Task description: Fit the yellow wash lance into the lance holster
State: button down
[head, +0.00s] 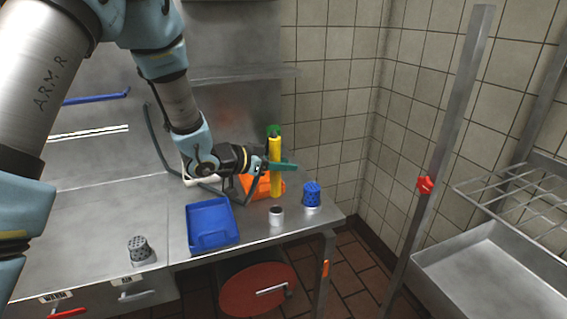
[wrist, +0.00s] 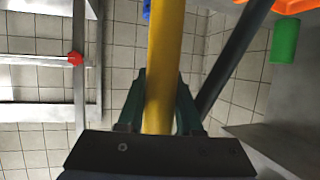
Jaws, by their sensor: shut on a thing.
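The yellow wash lance (head: 275,178) stands nearly upright in the head view, with a green top end. My gripper (head: 284,167) is shut on it around its middle. In the wrist view the yellow lance (wrist: 163,60) runs between the two teal fingers of my gripper (wrist: 160,95). A short whitish cup with a dark open top (head: 276,216) stands on the steel counter, below the lance in the picture; it looks like the lance holster, but I cannot be sure. The lance's lower end appears above the cup and apart from it.
A grey perforated cup (head: 140,250) sits near the front edge. A steel post with a red knob (head: 425,185) rises at right.

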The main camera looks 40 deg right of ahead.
jog(key=shift+f+b, duration=1.15)
jog(key=shift+f, duration=0.75)
jog(key=shift+f+b, duration=2)
jog(key=shift+f, duration=0.55)
jog(key=c, duration=0.5)
grip_release()
jog(key=b+v, duration=0.2)
jog(key=v, duration=0.8)
jog(key=shift+a+r, duration=0.2)
jog(key=shift+a, duration=0.15)
